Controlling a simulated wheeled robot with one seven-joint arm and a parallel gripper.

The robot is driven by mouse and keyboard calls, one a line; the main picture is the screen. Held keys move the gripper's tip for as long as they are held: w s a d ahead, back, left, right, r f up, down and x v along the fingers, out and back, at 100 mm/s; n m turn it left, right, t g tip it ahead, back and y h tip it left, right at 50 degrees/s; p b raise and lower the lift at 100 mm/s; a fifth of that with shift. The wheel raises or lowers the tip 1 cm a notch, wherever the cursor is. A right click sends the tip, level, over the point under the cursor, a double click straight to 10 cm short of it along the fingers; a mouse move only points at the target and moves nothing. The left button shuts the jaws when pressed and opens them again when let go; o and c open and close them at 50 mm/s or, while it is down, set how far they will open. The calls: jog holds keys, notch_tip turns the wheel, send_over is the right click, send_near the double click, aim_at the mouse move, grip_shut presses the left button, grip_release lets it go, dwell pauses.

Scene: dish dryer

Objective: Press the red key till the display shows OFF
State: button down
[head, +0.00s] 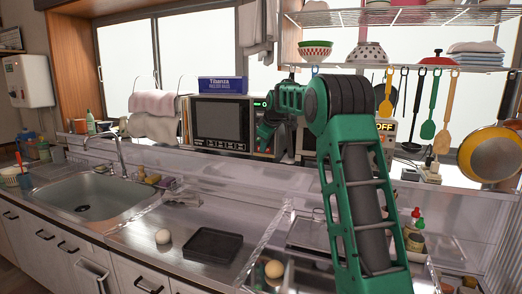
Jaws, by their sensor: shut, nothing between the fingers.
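The display (384,127) reads OFF in light letters on a dark strip, just right of my arm in the head view. It sits on the front of a pale appliance (390,142), which my arm mostly covers. I cannot make out the red key; that part of the panel is hidden or too small to tell. My gripper (264,146) is shut and empty. It points down at the right side of the microwave, left of the display and apart from it.
A microwave (221,122) with a blue box (222,85) on top stands left of my gripper. Utensils (429,115) hang from a rack at the right. The counter below holds a black tray (211,244), a pale round item (163,237) and a sink (85,196).

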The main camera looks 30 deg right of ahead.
jog(key=shift+d, duration=0.1)
jog(key=s+a+r, duration=0.4)
jog(key=s+r, duration=0.4)
jog(key=shift+a, duration=0.4)
jog(key=shift+s+f, duration=0.1)
jog(key=shift+s, duration=0.05)
dwell(0.5)
jog(key=s+a+f+m+g, duration=0.2)
jog(key=s+f, duration=0.5)
jog(key=s, duration=1)
jog(key=s+a+f+m+g+y, duration=0.1)
jog(key=s+a+f+m+g, duration=0.2)
jog(key=s, duration=1.4)
jog(key=s+a+f+m+g, duration=0.2)
jog(key=s+a+f+m, duration=0.2)
jog(key=s+f, duration=0.9)
jog(key=s+m, duration=0.3)
jog(key=s, duration=0.2)
jog(key=shift+a+m+y, duration=0.35)
jog(key=shift+m+y, duration=0.05)
